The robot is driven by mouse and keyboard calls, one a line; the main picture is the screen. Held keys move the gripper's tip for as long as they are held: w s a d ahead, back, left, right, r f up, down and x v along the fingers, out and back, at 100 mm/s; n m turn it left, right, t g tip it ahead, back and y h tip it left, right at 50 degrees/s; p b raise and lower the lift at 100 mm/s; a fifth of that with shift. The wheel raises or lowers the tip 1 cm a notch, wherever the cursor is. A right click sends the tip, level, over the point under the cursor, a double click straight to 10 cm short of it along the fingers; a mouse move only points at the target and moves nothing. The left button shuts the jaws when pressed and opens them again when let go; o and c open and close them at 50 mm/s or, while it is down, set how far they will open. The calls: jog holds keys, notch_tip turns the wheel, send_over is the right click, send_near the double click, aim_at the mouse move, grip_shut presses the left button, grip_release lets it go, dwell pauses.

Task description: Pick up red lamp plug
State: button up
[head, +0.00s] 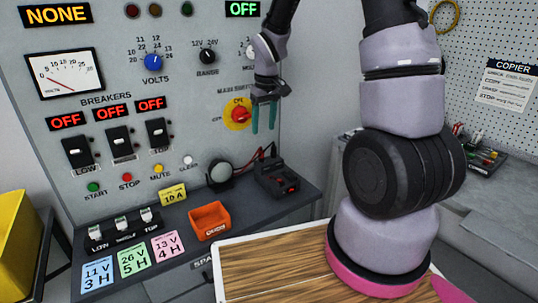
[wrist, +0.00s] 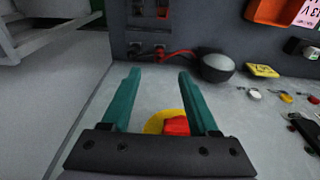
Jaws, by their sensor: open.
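My gripper (head: 264,116) is in front of the grey panel, right of the yellow-and-red main switch (head: 238,114), with its teal fingers pointing down. It is open and empty; in the wrist view its fingers (wrist: 155,95) stand wide apart. The round grey lamp (head: 219,172) is below and left of the gripper, and shows beyond the fingers in the wrist view (wrist: 217,67). A red lead (head: 267,152) runs between the lamp and a black socket box (head: 277,182); the red lead also shows in the wrist view (wrist: 177,54). I cannot make out the plug itself clearly.
An orange bin (head: 209,221) and yellow card (head: 173,194) are on the dark ledge left of the socket box. Breaker switches (head: 119,140) line the panel. A wooden-topped surface (head: 270,265) is in front. A cluttered grey bench (head: 490,185) stands at right.

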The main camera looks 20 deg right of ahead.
send_over(261, 150)
jog(key=s, duration=0.1)
jog(key=f, duration=0.5)
jog(key=shift+s+d+f, duration=0.15)
jog(key=shift+d+f, duration=0.1)
jog(key=shift+w+a+f, duration=0.1)
jog(key=shift+w+f, duration=0.1)
jog(key=shift+f, duration=0.7)
jog(key=shift+w+a+f, duration=0.1)
jog(key=shift+w+f, duration=0.05)
jog(key=shift+f, duration=0.7)
jog(key=shift+w+f, duration=0.2)
jog(key=shift+f, duration=0.7)
grip_shut()
